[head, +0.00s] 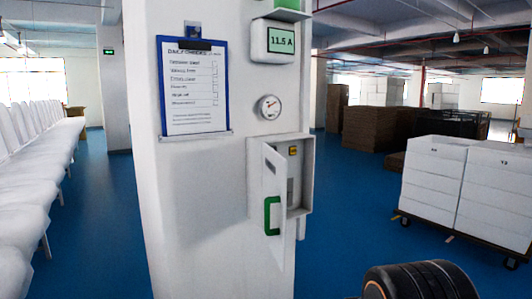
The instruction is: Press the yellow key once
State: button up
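A small yellow key (293,150) shows inside a white wall box (308,160) on the white pillar, near the top of the opening. The box's white door (274,180) stands partly open, swung outward, with a green handle (272,215) on its face. The door hides much of the box's inside. A dark ribbed part of my arm shows at the bottom right edge, in front of and to the right of the pillar. My gripper itself is not in view.
Above the box are a round gauge (269,107) and a display (280,42) reading 11.5 A. A blue clipboard (193,85) hangs left of them. Blue floor lies between.

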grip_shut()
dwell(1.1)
